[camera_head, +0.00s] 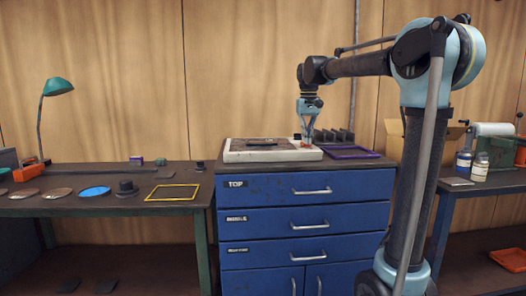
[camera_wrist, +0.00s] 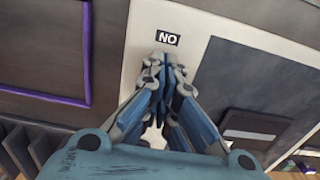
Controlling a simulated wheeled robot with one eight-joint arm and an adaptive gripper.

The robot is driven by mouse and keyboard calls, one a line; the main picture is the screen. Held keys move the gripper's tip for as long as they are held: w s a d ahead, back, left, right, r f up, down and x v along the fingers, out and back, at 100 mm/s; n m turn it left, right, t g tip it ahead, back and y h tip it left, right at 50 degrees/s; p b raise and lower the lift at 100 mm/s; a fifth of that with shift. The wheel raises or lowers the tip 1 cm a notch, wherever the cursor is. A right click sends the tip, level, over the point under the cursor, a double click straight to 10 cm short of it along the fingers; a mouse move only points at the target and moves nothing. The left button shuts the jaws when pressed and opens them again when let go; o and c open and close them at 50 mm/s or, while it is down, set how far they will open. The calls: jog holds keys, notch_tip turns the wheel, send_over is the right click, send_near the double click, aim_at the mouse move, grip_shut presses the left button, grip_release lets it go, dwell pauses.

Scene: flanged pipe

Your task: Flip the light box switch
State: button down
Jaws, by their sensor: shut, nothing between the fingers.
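The light box (camera_head: 232,156) is a flat pale box with a dark top panel on the blue cabinet. My gripper (camera_head: 306,143) points down at the right end of the box. In the wrist view my gripper (camera_wrist: 162,62) is shut and empty, its fingertips just below the label. I cannot make out the switch; the fingers hide part of the border. Contact with the box cannot be told.
A purple frame (camera_head: 352,153) lies right of the box, with dark upright slots (camera_head: 335,135) behind it. The left bench holds a green lamp (camera_head: 57,86), a yellow frame (camera_head: 172,193) and several discs.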

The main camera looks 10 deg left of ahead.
jog(key=shift+r, duration=3.4)
jog(key=shift+m+t, duration=0.3)
jog(key=shift+m, duration=0.1)
jog(key=s+d+f, duration=0.4)
jog(key=s+d, duration=0.1)
jog(key=s+d+f, duration=0.2)
jog(key=d+f, duration=0.1)
jog(key=shift+s+d, duration=0.25)
jog(key=shift+s, duration=0.15)
jog(key=s+d+f, duration=0.4)
jog(key=s+f, duration=0.4)
jog(key=f, duration=0.2)
jog(key=s+d+f+m+t, duration=0.1)
jog(key=s+d+f, duration=0.3)
jog(key=s+f, duration=0.4)
jog(key=s+d+f+m, duration=0.1)
jog(key=s+d+f, duration=0.3)
jog(key=s+f, duration=0.4)
notch_tip(320, 180, down, 6)
jog(key=shift+d+r+t, duration=0.2)
jog(key=shift+d+t, duration=0.1)
jog(key=shift+d, duration=0.05)
